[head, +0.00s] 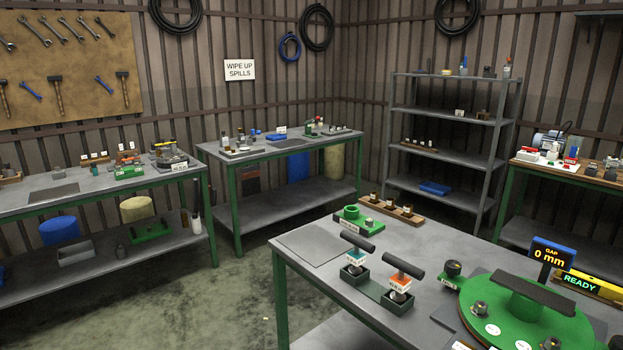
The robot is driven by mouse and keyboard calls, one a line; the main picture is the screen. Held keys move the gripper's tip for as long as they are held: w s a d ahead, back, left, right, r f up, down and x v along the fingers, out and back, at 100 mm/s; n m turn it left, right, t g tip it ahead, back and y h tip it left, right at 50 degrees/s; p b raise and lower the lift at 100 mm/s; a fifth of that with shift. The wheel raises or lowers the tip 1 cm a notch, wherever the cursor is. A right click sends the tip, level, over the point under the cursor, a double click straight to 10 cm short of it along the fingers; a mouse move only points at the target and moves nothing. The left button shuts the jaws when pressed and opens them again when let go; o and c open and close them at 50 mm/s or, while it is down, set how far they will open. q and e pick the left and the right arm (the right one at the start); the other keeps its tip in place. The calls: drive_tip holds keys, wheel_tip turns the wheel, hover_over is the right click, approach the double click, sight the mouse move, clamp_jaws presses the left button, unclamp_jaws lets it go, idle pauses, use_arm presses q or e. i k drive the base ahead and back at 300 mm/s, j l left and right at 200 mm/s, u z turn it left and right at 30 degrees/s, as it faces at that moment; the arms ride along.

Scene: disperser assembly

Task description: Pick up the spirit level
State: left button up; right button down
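I cannot clearly make out which thing is the spirit level. A small yellow bar (166,143) lies by a dark round part on the left bench; it is too small to identify. A longer yellow bar-shaped thing (606,291) at the right edge of the near table is partly cut off by the frame, with a READY display (580,282) at its left end. Neither of my grippers is in view.
A grey shelf (445,114) stands behind. Open floor lies left of the near table.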

sight(594, 286)
drive_tip(key=z, duration=1.35)
